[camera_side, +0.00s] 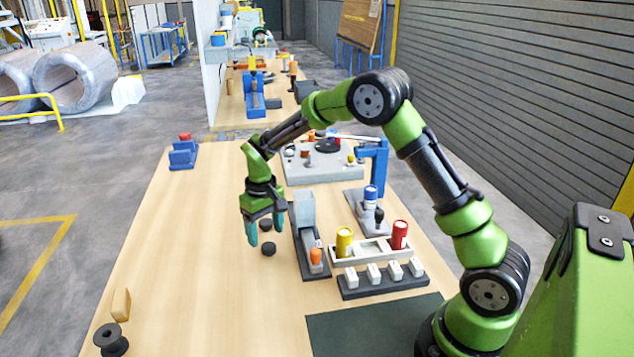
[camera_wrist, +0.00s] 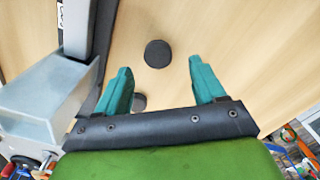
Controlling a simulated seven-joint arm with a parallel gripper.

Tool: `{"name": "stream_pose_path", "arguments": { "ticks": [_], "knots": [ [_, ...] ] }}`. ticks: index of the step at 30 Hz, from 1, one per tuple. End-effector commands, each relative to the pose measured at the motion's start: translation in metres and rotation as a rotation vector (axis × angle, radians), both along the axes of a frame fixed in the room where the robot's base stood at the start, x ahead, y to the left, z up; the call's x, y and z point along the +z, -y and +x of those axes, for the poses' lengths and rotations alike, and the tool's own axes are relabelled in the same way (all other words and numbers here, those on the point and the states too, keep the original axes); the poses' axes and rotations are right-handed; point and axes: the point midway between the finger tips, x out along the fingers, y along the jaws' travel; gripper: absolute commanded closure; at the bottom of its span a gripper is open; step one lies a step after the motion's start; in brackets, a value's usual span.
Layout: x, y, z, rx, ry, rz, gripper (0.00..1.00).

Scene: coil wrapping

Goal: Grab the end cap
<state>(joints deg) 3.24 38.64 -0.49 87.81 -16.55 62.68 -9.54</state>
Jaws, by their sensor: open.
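Two small black round discs that look like end caps lie flat on the wooden table. One end cap (camera_side: 268,249) is nearer the side camera, and the other disc (camera_side: 266,224) is just behind it. My gripper (camera_side: 265,231) points down above them, open and empty, with teal fingers apart. In the wrist view one disc (camera_wrist: 157,54) shows whole, just ahead of the gap between the fingertips (camera_wrist: 160,64). The other disc (camera_wrist: 139,102) is partly hidden by the left finger and the gripper body.
A grey chute-like fixture (camera_side: 307,230) stands close on the right of my gripper. A tray (camera_side: 372,251) with yellow and red cylinders and a dark rack (camera_side: 384,281) with white pieces are further right. A black spool (camera_side: 111,340) and wooden block (camera_side: 121,304) lie front left. The table's left side is mostly clear.

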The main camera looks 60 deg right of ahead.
Motion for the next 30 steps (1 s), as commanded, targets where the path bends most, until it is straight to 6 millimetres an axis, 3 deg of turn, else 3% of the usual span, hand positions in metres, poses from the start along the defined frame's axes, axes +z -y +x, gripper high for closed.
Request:
{"name": "stream_pose_path", "arguments": {
  "ticks": [6, 16, 27, 30],
  "knots": [
    [-0.032, 0.002, -0.001, -0.002, -0.003, 0.001, 0.31],
    [-0.038, 0.002, -0.001, -0.001, 0.0, 0.0, 0.32],
    [-0.038, 0.002, 0.0, -0.001, 0.0, 0.0, 0.89],
    [-0.037, 0.002, 0.0, -0.001, 0.0, 0.0, 0.9]
  ]
}}
